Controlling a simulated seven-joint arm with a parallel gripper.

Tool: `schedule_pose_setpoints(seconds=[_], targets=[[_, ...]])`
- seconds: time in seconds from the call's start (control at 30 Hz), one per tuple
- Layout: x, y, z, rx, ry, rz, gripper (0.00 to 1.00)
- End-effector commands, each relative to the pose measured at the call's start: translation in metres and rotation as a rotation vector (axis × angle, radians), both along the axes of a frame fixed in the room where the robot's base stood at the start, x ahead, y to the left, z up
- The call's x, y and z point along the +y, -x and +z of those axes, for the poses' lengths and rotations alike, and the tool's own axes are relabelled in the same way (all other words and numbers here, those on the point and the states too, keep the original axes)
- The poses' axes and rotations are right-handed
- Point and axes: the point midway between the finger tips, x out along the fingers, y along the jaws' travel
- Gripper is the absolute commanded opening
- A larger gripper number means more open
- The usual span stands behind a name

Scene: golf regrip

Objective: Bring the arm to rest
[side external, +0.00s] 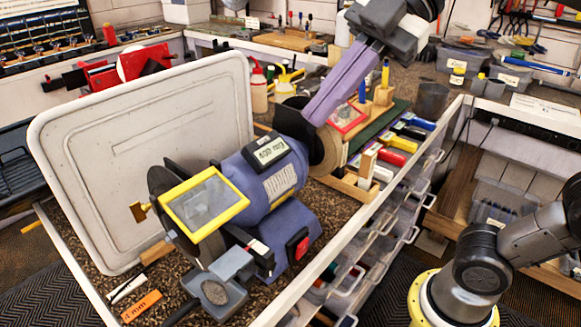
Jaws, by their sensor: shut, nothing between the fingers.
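My gripper (318,110) comes down from the top of the view, with a grey body and long purple fingers slanting down to the left. Its fingers are shut with nothing between them. The tips appear over the right end of the blue bench grinder (262,180), close to its dark guard and tan wheel (326,150). I cannot tell whether they touch it. My base stands at the lower right, and part of my arm is out of view.
A large white tray (90,150) stands upright behind the grinder. Bottles (259,92), a wooden tool block (383,97) and coloured grips (397,143) crowd the bench. Clear drawers (385,235) project from its front. An orange tag (141,305) lies at the lower left.

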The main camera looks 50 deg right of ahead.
Motion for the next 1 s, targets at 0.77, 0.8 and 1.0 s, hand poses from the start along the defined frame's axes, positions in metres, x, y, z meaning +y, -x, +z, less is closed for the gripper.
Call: schedule_pose_setpoints(seconds=[0.77, 0.8, 1.0], targets=[[-0.169, 0.060, -0.199, 0.413, -0.021, -1.460, 0.00], [-0.170, 0.058, -0.198, 0.417, -0.040, -1.483, 0.00], [-0.169, 0.058, -0.197, 0.431, -0.067, -1.513, 0.00]])
